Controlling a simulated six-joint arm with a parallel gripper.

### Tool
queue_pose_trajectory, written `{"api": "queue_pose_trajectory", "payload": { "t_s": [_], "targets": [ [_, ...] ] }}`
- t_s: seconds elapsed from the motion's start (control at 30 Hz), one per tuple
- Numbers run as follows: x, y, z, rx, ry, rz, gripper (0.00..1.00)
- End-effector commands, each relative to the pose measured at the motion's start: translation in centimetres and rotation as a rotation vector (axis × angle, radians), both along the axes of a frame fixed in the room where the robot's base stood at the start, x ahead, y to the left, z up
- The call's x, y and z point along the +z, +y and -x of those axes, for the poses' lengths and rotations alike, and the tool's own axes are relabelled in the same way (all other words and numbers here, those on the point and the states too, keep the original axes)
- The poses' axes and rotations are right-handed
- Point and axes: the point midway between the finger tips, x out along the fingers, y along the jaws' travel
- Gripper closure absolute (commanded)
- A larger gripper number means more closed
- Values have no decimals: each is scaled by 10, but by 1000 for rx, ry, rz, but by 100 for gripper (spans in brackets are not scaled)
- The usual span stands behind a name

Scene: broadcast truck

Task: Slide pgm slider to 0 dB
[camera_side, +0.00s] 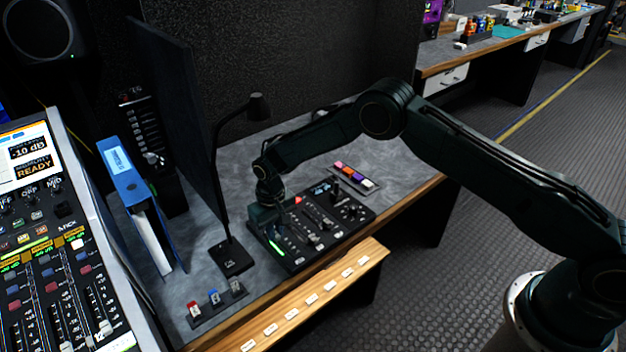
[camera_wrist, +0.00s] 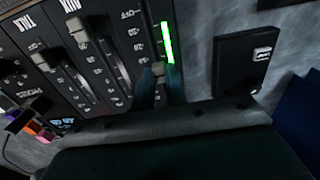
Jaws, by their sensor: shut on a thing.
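The dark fader panel (camera_side: 338,243) lies on the grey desk, with several sliders and knobs. My gripper (camera_side: 268,222) points down at the panel's left end, beside a green light bar. In the wrist view my gripper (camera_wrist: 160,84) is shut on a grey slider cap (camera_wrist: 158,69), the fader closest to the green bar (camera_wrist: 167,42). The fingers partly hide the cap and its label, so I cannot read its name or exact scale mark. Neighbouring sliders near the labels AUX and TALK stand free, including a grey cap (camera_wrist: 78,28).
A blue binder (camera_side: 122,172) is farther left. The console screen (camera_side: 28,150) reads -10 dB and READY.

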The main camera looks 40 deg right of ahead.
Motion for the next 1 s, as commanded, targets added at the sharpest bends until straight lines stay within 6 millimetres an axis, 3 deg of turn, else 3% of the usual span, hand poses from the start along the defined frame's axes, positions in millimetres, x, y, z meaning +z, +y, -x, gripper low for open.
{"api": "queue_pose_trajectory", "payload": {
  "t_s": [0.37,0.4,0.5,0.53,1.0],
  "targets": [
    [0,0,-4,0,-1,0,100],
    [0,0,-4,0,-1,0,85],
    [0,0,-4,0,-1,0,65],
    [0,0,-4,0,-1,0,64],
    [8,0,-4,1,-2,-1,64]
  ]
}}
